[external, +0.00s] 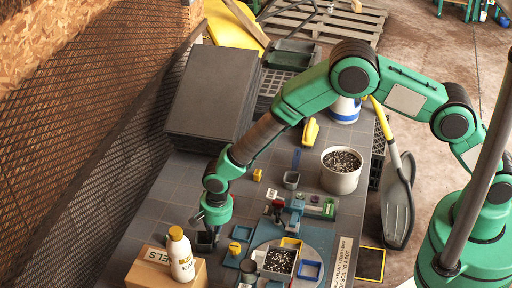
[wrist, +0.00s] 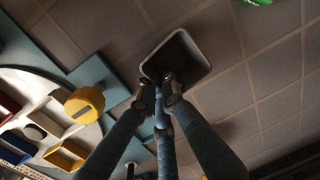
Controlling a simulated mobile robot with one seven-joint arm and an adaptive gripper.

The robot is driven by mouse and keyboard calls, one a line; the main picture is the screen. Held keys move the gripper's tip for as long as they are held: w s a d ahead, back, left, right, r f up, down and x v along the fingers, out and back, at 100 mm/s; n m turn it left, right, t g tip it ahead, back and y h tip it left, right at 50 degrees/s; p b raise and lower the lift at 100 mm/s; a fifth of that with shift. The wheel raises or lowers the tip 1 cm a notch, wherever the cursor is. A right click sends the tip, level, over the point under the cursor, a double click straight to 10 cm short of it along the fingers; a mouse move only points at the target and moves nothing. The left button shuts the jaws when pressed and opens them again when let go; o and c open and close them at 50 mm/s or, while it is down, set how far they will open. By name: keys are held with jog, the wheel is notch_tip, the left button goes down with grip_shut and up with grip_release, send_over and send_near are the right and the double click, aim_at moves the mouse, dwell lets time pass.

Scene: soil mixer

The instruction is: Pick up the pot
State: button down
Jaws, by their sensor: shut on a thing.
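The pot is a small dark square pot with a pale rim; in the wrist view (wrist: 184,54) I look into its empty-looking inside. In the external view the pot (external: 204,241) is a dark shape under my gripper (external: 208,229), at the left of the tiled worktop. In the wrist view my gripper (wrist: 160,88) is shut on the near wall of the pot at its rim. I cannot tell whether the pot touches the worktop or is slightly raised.
A white bottle with a yellow cap (external: 181,255) stands on a cardboard box (external: 160,272) just left. A yellow round piece (wrist: 84,104) and the mixing station with small trays (external: 280,260) lie right.

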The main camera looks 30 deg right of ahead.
jog(key=shift+r, duration=0.15)
notch_tip(320, 180, up, 10)
jog(key=p, duration=0.1)
dwell(0.6)
jog(key=shift+f, duration=0.2)
dwell(0.3)
